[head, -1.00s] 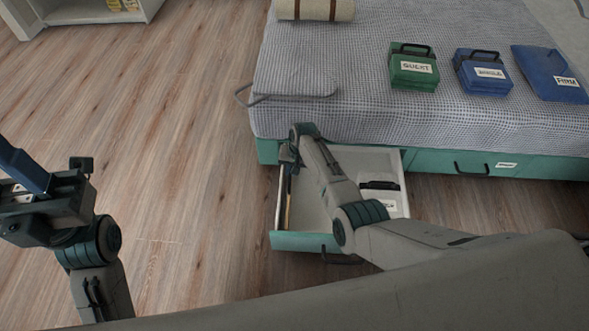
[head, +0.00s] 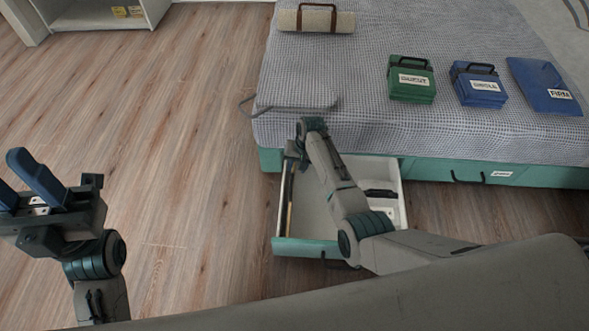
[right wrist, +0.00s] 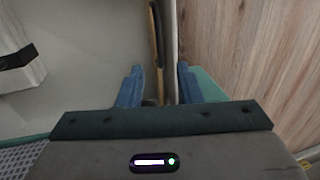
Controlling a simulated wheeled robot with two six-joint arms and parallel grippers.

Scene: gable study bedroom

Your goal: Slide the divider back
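The open drawer (head: 320,246) sticks out from under the bed, with a pale inside and a green front. A thin brown strip, which looks like the divider (head: 290,205), lies close along its left wall; the right wrist view shows it too (right wrist: 154,40). My right gripper (right wrist: 158,88) is above that side of the drawer, pointing down. Its blue fingers are apart, with the strip and the drawer's side wall (right wrist: 171,45) lying between them in the picture; I cannot tell contact. My left gripper (head: 22,188) is open and empty over the floor at left.
A dark-handled white case (head: 381,194) lies in the drawer's right part. On the bed (head: 350,120) are a green case (head: 411,85), a blue case (head: 478,88), a flat blue case (head: 544,88) and a beige roll (head: 315,18). The floor (head: 180,130) at left is clear.

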